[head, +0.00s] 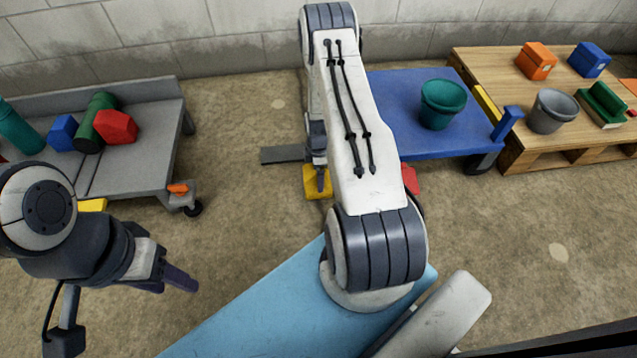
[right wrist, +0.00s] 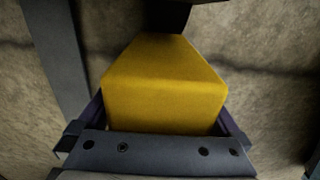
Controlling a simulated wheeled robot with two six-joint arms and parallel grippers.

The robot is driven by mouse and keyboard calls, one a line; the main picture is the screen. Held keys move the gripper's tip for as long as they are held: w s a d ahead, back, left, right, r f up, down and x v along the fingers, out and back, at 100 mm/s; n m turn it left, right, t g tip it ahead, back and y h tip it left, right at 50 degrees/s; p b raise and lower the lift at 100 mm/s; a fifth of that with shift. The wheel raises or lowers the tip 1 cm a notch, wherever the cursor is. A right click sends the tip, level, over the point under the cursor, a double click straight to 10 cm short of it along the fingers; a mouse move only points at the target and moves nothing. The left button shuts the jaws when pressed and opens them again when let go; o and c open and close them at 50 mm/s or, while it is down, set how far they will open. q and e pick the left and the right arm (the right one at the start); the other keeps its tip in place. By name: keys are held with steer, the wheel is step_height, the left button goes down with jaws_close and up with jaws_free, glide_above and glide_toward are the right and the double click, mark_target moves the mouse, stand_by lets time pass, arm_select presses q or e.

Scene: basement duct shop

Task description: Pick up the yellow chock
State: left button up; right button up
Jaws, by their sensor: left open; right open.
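The yellow chock (head: 311,187) lies on the floor just left of the blue cart, partly hidden by my right gripper (head: 321,182), which is over it. In the right wrist view the chock (right wrist: 165,85) is a wedge-like block between the two open fingers, filling most of the gap. I cannot tell whether the fingers touch its sides. My left gripper (head: 176,280) is open and empty, low at the left of the head view, well away from the chock.
A blue cart (head: 400,90) with a green bucket (head: 442,104) stands right of the chock. A dark flat bar (head: 283,154) and a red piece (head: 410,180) are close by. A grey cart (head: 150,135) is at left, a wooden pallet (head: 475,65) at right.

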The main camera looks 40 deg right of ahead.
steer(key=shift+f, duration=0.15)
steer(key=c, duration=1.5)
